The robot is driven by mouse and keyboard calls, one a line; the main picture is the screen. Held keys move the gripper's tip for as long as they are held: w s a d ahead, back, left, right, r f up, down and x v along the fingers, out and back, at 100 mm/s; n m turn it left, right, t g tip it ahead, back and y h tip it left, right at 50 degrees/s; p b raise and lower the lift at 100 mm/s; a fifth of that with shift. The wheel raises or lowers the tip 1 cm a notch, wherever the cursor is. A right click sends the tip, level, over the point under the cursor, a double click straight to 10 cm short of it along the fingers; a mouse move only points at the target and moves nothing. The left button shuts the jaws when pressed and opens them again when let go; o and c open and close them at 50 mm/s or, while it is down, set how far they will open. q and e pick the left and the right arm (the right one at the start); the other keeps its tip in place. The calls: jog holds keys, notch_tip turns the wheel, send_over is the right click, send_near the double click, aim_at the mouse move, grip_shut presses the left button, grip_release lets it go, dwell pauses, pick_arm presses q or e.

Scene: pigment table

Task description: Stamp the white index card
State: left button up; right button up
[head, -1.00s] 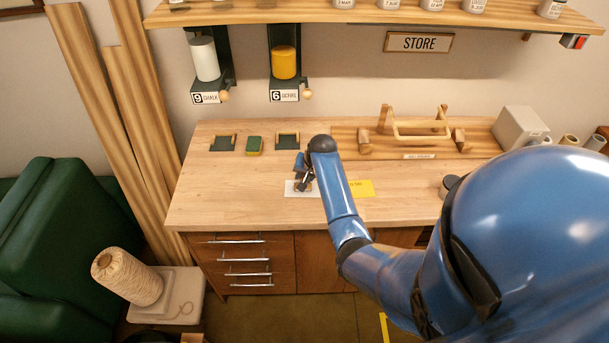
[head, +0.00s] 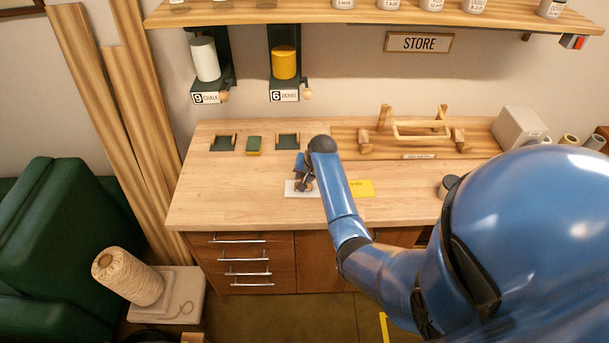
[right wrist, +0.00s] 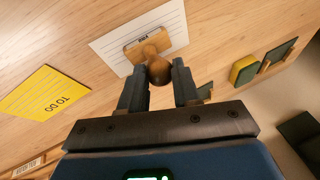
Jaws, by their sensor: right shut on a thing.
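The white index card (head: 292,188) lies on the workbench, partly hidden by my right gripper in the head view. In the right wrist view the lined card (right wrist: 112,45) lies beneath a wooden stamp (right wrist: 157,62). My right gripper (right wrist: 158,80) is shut on the stamp's round handle. The stamp's rectangular block is over the card; I cannot tell if it touches. In the head view my right gripper (head: 304,184) is low over the card. My left gripper is not in view.
A yellow TO DO card (head: 361,188) lies just right of the white one. A green-and-yellow sponge (head: 254,145) sits between two dark pads (head: 223,143) (head: 288,140) behind. A wooden rack (head: 420,130) stands at the back right. The bench's front left is clear.

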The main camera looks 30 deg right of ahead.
jog(key=shift+s, duration=0.1)
notch_tip(320, 180, up, 2)
jog(key=shift+r+p, duration=0.1)
jog(key=shift+p, duration=1.05)
notch_tip(320, 180, up, 2)
jog(key=shift+r+p, duration=0.25)
jog(key=shift+p, duration=0.9)
jog(key=shift+r, duration=1.05)
